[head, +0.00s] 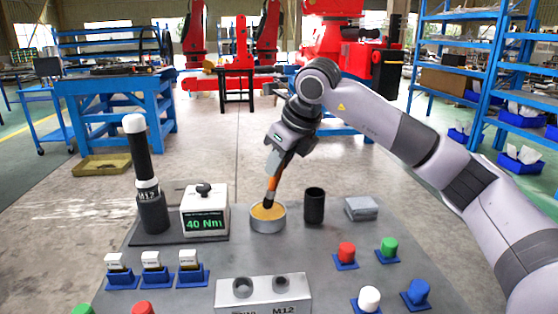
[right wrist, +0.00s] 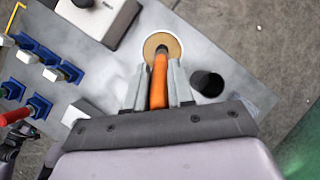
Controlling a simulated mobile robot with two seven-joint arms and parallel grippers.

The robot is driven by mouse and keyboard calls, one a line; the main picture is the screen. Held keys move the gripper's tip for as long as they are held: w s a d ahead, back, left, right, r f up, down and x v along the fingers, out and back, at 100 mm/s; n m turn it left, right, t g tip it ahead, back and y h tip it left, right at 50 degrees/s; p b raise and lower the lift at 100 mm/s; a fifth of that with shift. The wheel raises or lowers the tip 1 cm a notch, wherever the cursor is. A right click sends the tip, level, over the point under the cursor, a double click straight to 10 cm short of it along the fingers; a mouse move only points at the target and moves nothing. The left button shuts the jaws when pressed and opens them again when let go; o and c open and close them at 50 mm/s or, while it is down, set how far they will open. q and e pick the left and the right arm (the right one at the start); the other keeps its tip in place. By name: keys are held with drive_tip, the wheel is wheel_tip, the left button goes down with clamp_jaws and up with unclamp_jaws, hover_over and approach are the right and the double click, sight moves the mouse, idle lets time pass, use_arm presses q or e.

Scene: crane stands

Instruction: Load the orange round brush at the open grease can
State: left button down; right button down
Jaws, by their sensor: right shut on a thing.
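The orange round brush (head: 272,186) is held by my right gripper (head: 281,160), whose fingers are shut on its handle. The brush points down with its dark tip at the open grease can (head: 268,224), a short grey tin with tan grease inside. In the right wrist view the orange handle (right wrist: 158,84) lies between the two fingers (right wrist: 158,88), and its dark tip is over the tan grease of the can (right wrist: 151,49). I cannot tell how deep the bristles reach.
A black cup (head: 314,206) stands close right of the can, with a grey folded cloth (head: 361,208) beyond. A white 40 Nm box (head: 205,212) and an upright black tool (head: 145,175) stand left. A metal M12 block (head: 262,296) and coloured caps (head: 346,253) are in front.

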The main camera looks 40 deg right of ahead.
drive_tip(key=shift+f, duration=0.35)
idle(0.7)
wheel_tip(320, 180, up, 5)
drive_tip(key=p, duration=0.4)
drive_tip(key=shift+r, duration=0.1)
drive_tip(key=shift+r+p, duration=0.95)
drive_tip(key=shift+r, duration=0.05)
drive_tip(key=shift+f, duration=0.1)
